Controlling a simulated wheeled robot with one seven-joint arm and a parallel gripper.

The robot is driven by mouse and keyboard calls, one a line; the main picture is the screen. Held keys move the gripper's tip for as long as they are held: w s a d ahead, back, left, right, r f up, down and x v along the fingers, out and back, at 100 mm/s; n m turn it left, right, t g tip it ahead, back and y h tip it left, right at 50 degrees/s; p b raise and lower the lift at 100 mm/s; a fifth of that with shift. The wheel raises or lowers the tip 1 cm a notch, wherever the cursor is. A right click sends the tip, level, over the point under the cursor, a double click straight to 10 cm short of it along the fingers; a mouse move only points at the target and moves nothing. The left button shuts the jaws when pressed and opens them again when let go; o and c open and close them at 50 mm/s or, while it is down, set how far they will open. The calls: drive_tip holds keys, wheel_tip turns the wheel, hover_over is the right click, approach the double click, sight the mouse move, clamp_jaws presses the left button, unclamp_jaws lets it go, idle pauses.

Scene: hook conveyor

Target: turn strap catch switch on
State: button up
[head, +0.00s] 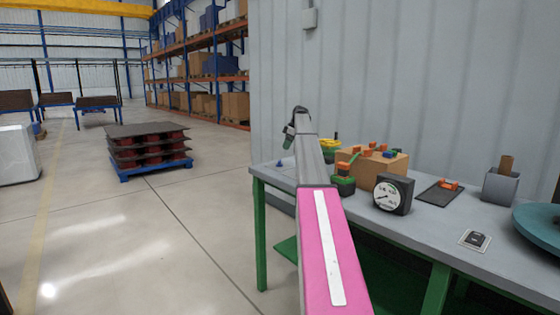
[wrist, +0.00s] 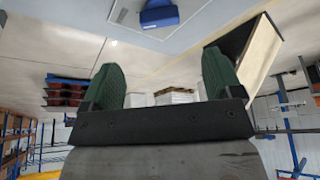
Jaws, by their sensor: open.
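My gripper (head: 289,138) is at the far end of my arm, above the left end of the grey table (head: 412,226). In the wrist view my gripper (wrist: 161,74) is open, with its two green fingers wide apart and nothing between them. A small blue thing (head: 280,164) sits near the table's far left corner. A blue block-like thing (wrist: 160,14) on a pale plate shows at the top of the wrist view, apart from the fingers. A black switch on a light plate (head: 476,239) lies at the table's front right. I cannot tell which one is the strap catch switch.
A round gauge (head: 393,194), a cardboard box (head: 372,170) with small coloured parts, a grey cup (head: 501,187) and a teal disc (head: 543,224) stand on the table. A grey wall stands behind. A loaded blue pallet (head: 153,165) is left on open floor.

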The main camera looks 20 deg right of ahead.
sight(280, 161)
drive_tip(key=x, duration=1)
drive_tip(key=c, duration=0.9)
